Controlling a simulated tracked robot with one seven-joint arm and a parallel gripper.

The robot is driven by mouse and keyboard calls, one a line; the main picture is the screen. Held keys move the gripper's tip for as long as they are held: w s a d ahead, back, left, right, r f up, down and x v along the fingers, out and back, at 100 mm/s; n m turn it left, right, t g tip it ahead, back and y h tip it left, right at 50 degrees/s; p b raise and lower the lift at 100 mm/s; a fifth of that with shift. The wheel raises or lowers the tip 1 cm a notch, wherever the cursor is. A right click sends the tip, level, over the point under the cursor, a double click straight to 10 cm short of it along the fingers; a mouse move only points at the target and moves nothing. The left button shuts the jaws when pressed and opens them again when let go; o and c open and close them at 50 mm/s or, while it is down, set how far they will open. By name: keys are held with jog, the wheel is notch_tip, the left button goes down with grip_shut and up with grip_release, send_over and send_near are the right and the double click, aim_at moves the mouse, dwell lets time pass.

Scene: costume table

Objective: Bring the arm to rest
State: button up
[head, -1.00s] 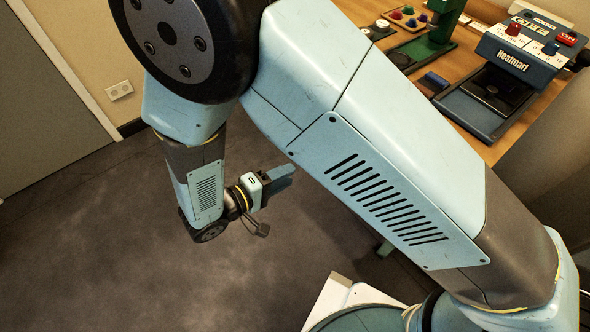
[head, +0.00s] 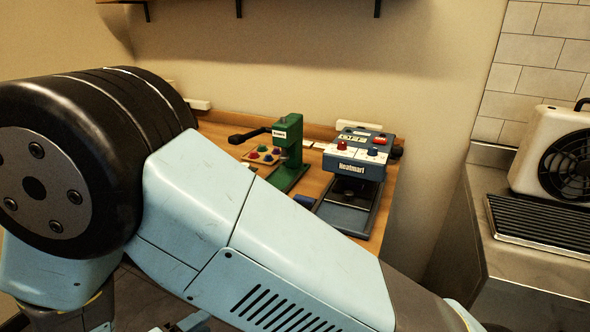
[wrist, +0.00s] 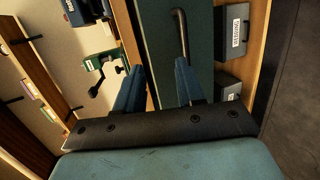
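My gripper (wrist: 160,68) shows in the wrist view with its two blue fingers spread apart. It is open, with nothing held between the fingers. A dark green panel with a grey bar handle (wrist: 181,32) lies beyond the fingers. My pale blue arm crosses the front of the head view, and the gripper itself cannot be made out there.
On the wooden table stand a green press (head: 289,140) and a blue Heatmart machine (head: 352,155); the press also shows in the wrist view (wrist: 92,65). A metal counter (head: 500,265) with a cream fan unit (head: 535,150) is at right. Labelled dark boxes (wrist: 232,33) sit on a shelf.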

jog(key=w+d+r+m+g, duration=0.3)
jog(key=w+d+r+g, duration=0.3)
jog(key=d+r, duration=0.45)
jog(key=w+d+r+m+g, duration=0.4)
jog(key=w+d+r, duration=0.5)
jog(key=d, duration=0.3)
jog(key=s+d+r+m+t+y, duration=0.1)
jog(key=s+d+r+y, duration=0.1)
jog(key=d, duration=0.5)
jog(key=s+d+r+m+t+y, duration=0.1)
jog(key=s+d+r+m+y, duration=0.1)
jog(key=d+r, duration=0.5)
jog(key=s+d+r+m+t+y, duration=0.1)
jog(key=s+d+r+m+y, duration=0.1)
jog(key=d, duration=0.6)
notch_tip(320, 180, up, 2)
jog(key=s+y, duration=0.1)
jog(key=s, duration=0.1)
jog(key=shift+s+d+r+y, duration=0.15)
jog(key=shift+s+d+y, duration=0.05)
jog(key=shift+s+y, duration=0.2)
